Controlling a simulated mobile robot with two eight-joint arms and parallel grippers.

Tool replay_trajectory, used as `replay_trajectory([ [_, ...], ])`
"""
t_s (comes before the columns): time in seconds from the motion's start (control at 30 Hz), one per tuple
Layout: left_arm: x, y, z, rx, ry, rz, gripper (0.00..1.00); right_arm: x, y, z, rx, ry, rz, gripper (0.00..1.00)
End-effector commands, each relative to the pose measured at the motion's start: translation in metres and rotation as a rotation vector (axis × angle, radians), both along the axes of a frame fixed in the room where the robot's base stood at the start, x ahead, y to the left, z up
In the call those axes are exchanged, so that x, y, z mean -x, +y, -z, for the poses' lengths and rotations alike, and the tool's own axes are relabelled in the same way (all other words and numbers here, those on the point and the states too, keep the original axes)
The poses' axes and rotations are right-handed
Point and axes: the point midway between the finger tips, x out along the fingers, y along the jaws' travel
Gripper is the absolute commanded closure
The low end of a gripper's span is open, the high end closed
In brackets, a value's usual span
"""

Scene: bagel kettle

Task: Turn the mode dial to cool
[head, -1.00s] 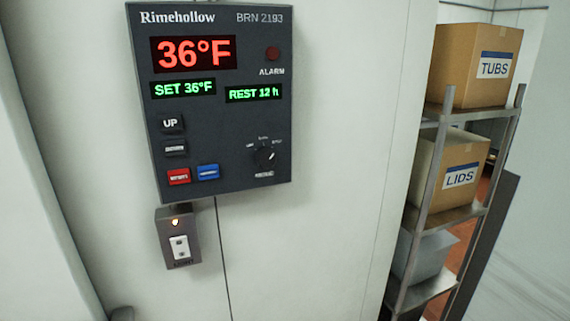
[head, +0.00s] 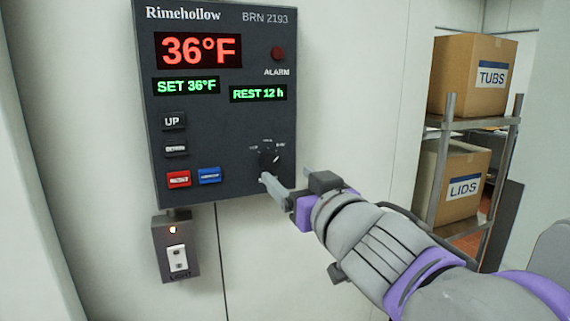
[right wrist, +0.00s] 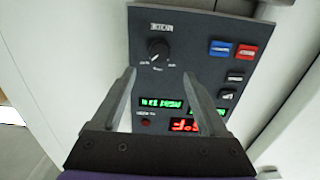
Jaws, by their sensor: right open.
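The mode dial (head: 268,158) is a round dark knob low on the right of the dark control panel (head: 225,130). Its pale pointer mark leans to the upper right, towards the right-hand label; the small labels are too blurred to read. My right gripper (head: 286,176) is open and empty in front of the panel's lower right corner, just below the dial. In the right wrist view, upside down, the dial (right wrist: 158,49) shows beyond and between the two open fingertips (right wrist: 159,75), apart from them. My left gripper is not in view.
A red button (head: 179,179) and a blue button (head: 209,175) sit left of the dial. A light switch box (head: 176,249) hangs below the panel. A metal shelf (head: 443,160) with cardboard boxes stands at the right.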

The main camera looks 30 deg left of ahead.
Motion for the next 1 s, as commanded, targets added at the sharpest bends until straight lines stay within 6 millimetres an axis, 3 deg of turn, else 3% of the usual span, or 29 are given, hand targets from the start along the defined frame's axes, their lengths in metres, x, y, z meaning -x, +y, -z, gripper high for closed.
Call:
replay_trajectory([
  [0.4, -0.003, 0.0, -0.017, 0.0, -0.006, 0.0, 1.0, -0.047, 0.054, -0.001, 0.001, -0.001, 0.002, 0.23],
  [0.87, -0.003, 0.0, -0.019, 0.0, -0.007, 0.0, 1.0, -0.055, 0.063, 0.0, 0.001, 0.0, 0.003, 0.23],
  [1.0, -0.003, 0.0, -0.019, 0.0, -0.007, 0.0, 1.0, -0.055, 0.063, 0.0, 0.001, 0.0, 0.003, 0.48],
])
